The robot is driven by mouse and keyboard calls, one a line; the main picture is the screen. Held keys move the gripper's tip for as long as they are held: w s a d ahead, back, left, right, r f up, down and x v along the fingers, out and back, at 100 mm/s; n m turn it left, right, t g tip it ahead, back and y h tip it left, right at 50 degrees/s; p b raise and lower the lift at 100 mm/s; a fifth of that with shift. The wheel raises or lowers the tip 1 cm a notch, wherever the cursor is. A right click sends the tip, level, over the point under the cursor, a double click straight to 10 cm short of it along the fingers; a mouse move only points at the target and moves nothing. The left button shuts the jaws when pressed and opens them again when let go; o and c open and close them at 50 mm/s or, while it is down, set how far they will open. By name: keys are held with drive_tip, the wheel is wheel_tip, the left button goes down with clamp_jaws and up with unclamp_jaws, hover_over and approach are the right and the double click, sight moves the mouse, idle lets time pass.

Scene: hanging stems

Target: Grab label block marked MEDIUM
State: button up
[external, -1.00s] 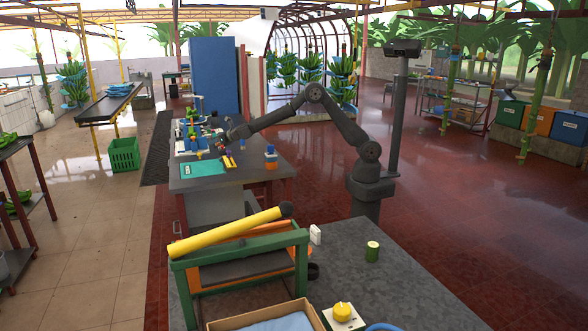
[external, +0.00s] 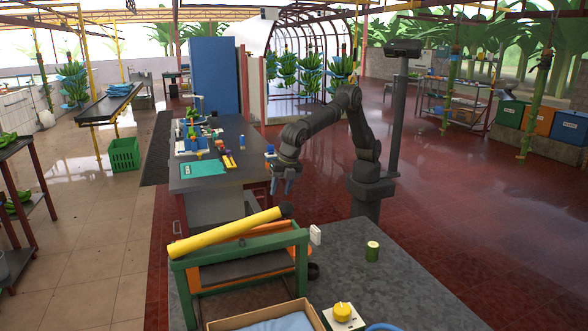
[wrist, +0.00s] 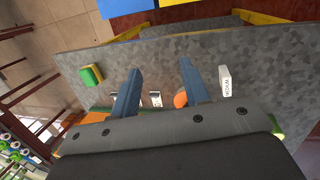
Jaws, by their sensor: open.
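The label block marked MEDIUM (wrist: 225,82) is a small white upright block in the wrist view, on the grey worktop right of my fingers. A white block, probably the same one, stands in the external view (external: 315,234) beside the green frame; its lettering is too small to read there. My gripper (external: 283,186) points down, beyond the near table and beside the far bench. In the wrist view my gripper (wrist: 158,88) is open, with its two blue-grey fingers apart and nothing held between them. The block lies outside the fingers.
The green frame (external: 240,262) with a sloping yellow tube (external: 225,232) stands left of the white block. Worktop around the cylinder is clear.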

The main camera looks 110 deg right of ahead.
sight(316, 228)
drive_tip(key=s+a+r+g+y, duration=0.1)
drive_tip(key=s+a+g, duration=0.1)
drive_tip(key=s+a, duration=0.8)
drive_tip(key=shift+n, duration=0.3)
wheel_tip(316, 228, down, 11)
drive_tip(key=shift+w+r, duration=0.1)
drive_tip(key=shift+w+d+f, duration=0.1)
drive_tip(key=shift+f, duration=3)
drive_tip(key=shift+c, duration=0.4)
clamp_jaws()
